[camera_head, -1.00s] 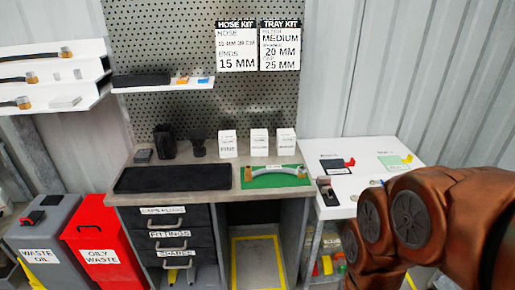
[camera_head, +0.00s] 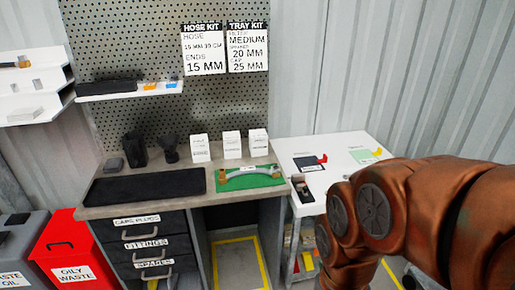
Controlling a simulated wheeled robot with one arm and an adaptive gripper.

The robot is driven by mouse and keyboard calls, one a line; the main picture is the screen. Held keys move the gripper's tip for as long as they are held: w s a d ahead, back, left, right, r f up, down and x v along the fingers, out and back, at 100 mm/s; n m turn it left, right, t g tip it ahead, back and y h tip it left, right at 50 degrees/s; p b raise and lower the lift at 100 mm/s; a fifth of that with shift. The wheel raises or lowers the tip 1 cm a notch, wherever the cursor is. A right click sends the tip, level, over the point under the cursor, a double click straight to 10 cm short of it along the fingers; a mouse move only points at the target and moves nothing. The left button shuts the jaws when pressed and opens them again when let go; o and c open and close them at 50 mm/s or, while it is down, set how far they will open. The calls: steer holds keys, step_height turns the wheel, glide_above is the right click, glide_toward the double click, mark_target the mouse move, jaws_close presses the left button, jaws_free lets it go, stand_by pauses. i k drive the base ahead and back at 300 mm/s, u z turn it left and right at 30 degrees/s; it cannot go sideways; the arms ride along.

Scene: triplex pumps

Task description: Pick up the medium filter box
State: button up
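Three white filter boxes stand upright in a row at the back of the workbench: a left box (camera_head: 200,148), a middle box (camera_head: 232,145) and a right box (camera_head: 258,142). Their printed labels are too small to read now, so I cannot tell which is the medium one. The tray kit sign (camera_head: 248,46) on the pegboard reads "MEDIUM". My gripper is not in view; only my bronze arm links show at the right, well apart from the boxes.
A green mat (camera_head: 225,186) with a hose lies in front of the boxes. A black mat (camera_head: 120,190) and dark containers (camera_head: 135,149) are to the left. A white side table (camera_head: 335,180) stands right, partly behind my arm. A red bin (camera_head: 75,243) is at lower left.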

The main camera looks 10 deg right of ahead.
mark_target(259, 139)
steer(key=k, duration=0.65)
steer(key=u, duration=0.7)
steer(key=i, duration=0.65)
steer(key=u, duration=0.7)
steer(key=i, duration=1.5)
steer(key=z, duration=0.9)
steer(key=i, duration=0.3)
steer(key=z, duration=0.45)
